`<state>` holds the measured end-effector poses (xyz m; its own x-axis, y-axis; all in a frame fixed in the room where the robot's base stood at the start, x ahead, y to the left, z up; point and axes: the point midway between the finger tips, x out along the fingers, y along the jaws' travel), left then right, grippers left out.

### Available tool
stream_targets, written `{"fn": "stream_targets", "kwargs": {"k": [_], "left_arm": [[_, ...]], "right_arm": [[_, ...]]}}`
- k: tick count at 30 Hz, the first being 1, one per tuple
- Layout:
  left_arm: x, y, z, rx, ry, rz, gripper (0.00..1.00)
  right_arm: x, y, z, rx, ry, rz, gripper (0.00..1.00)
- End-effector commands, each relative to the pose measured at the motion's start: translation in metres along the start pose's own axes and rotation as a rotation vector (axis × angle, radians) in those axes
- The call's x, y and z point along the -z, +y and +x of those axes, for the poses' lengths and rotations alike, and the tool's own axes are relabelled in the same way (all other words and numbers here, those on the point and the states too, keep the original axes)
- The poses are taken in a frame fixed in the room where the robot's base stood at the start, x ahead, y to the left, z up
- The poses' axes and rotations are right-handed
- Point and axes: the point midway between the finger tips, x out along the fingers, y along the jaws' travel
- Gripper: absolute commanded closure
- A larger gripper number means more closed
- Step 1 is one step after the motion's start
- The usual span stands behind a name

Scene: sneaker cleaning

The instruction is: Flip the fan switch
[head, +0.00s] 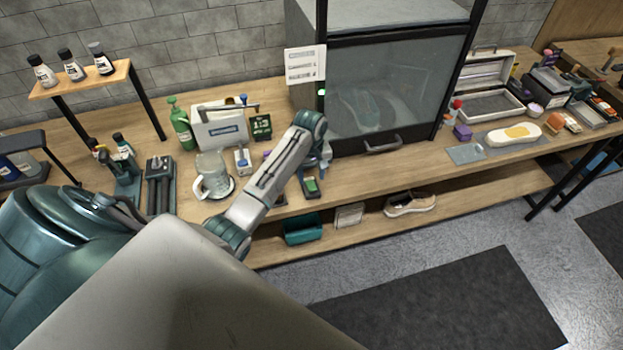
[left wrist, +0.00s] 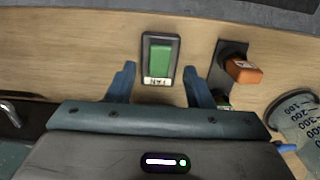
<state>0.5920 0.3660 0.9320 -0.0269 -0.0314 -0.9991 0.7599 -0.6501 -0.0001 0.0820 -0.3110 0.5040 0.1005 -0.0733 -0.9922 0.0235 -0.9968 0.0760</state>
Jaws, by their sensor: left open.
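The fan switch (head: 311,186) is a dark box with a green rocker, near the front edge of the workbench below the glass-fronted cabinet. In the left wrist view the fan switch (left wrist: 160,58) shows its green rocker face and a white FAN label. My left gripper (head: 318,166) is over the bench by the switch, partly hidden by its own arm in the head view. In the left wrist view my left gripper (left wrist: 159,70) is open and empty, with one blue finger on each side of the switch. I cannot tell whether it touches the switch. My right gripper is not in view.
An orange-topped black device (left wrist: 242,70) sits beside the switch. A measuring jug (head: 212,176) stands to the left. The cabinet (head: 390,85) stands behind, its door handle (head: 383,147) sticking out. A lower shelf (head: 365,222) holds a shoe (head: 410,205).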

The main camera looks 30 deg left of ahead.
Motion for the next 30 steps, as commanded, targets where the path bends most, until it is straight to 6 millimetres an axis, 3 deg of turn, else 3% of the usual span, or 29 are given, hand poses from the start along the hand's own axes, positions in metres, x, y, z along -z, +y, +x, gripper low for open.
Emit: {"fn": "stream_targets", "kwargs": {"k": [6,12,30], "left_arm": [[0.002,0.001,-0.043,-0.004,0.005,0.0,0.53],[0.001,0.001,-0.07,-0.002,0.002,-0.001,0.53],[0.0,0.0,-0.077,0.0,0.0,-0.001,0.53]], "right_arm": [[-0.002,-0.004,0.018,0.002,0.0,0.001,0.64],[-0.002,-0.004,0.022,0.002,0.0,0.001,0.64],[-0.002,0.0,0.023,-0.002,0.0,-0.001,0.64]]}}
